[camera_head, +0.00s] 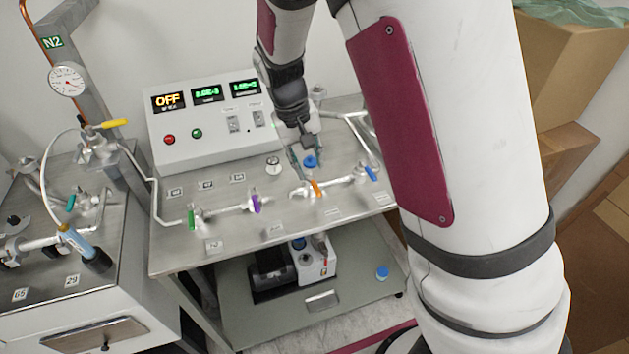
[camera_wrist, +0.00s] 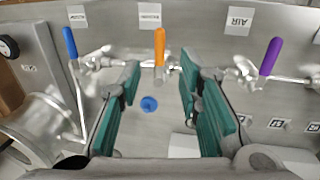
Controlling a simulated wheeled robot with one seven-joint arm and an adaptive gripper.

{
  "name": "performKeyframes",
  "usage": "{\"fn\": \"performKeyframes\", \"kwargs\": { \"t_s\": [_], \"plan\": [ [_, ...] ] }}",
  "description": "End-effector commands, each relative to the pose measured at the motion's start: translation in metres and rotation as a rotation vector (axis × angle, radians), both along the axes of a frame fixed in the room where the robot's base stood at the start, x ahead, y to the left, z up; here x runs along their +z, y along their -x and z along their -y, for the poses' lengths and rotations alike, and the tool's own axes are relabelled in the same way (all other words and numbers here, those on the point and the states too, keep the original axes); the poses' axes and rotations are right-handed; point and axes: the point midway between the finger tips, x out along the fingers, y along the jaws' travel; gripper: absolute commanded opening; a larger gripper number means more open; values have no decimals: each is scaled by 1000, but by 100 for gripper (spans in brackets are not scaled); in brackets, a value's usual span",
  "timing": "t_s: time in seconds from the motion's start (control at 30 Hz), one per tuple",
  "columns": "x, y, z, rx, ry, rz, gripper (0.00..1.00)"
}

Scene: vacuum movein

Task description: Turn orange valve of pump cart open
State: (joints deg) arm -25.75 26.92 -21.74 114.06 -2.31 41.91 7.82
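The orange valve handle (camera_head: 315,187) sits on the pipe line along the front of the pump cart top (camera_head: 225,232). In the wrist view the orange handle (camera_wrist: 159,46) stands upright in the picture, beyond and between the fingertips. My gripper (camera_head: 301,160) is over the cart top, behind the orange valve in the head view. The fingers look apart from the handle.
A blue valve handle (camera_wrist: 69,42) and a purple one (camera_wrist: 270,56) flank the orange one. A green handle (camera_head: 191,219) is further left. A blue knob (camera_wrist: 149,104) shows between the fingers. The control box (camera_head: 205,125) stands behind; cardboard boxes (camera_head: 575,75) are at right.

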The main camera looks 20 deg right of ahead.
Motion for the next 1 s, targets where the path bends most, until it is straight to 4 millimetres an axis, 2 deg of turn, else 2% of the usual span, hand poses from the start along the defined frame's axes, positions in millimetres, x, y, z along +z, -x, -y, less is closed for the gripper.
{"fn": "performKeyframes", "kwargs": {
  "t_s": [0.03,0.2,0.4,0.57,0.83,0.97,1.0],
  "plan": [
    [-11,2,3,-2,2,-5,32],
    [-41,2,9,-2,1,-5,32],
    [-65,1,14,-1,0,-2,32],
    [-73,1,15,0,0,-1,32],
    [-73,0,15,0,-1,0,32],
    [-73,0,15,0,-1,0,3],
    [-73,0,15,0,-1,0,0]
  ]
}}
